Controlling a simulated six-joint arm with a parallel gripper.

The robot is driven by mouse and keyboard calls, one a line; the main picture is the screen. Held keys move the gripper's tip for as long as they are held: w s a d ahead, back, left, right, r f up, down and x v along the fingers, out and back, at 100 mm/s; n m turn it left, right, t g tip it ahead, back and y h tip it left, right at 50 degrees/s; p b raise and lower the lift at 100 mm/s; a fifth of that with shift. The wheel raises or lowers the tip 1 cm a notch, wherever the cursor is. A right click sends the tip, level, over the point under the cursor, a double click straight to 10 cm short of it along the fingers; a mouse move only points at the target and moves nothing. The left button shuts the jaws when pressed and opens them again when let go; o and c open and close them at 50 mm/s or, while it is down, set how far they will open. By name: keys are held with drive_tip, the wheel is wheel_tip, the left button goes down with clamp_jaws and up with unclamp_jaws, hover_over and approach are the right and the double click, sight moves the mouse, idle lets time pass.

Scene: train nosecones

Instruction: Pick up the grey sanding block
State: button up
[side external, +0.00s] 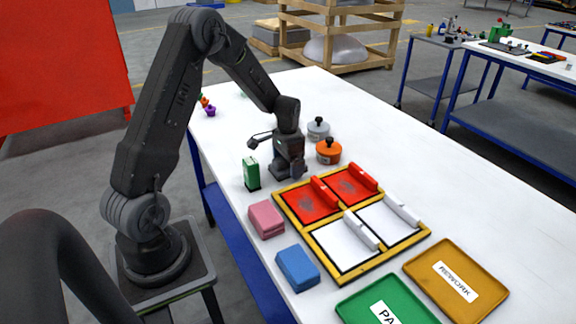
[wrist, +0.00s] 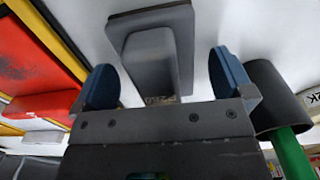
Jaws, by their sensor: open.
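The grey sanding block (wrist: 150,55) shows in the wrist view, a grey base with a raised narrower part. It lies between the two blue-padded fingers of my gripper (wrist: 167,82), with white table visible on both sides between it and the pads. The fingers are open and do not appear to touch it. In the side view my gripper (side external: 289,168) is low over the white table, behind the framed panels. There the grey block is largely hidden by the gripper and hard to tell from it.
A green box (side external: 251,173) stands just left of my gripper. Grey (side external: 318,131) and orange (side external: 328,152) knobbed round pieces stand behind right. The yellow-edged frame (side external: 362,267) is in front, with pink (side external: 266,219) and blue (side external: 297,268) blocks beside it.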

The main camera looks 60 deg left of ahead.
drive_tip(key=c, duration=1.1)
wheel_tip(320, 180, up, 10)
idle(0.4)
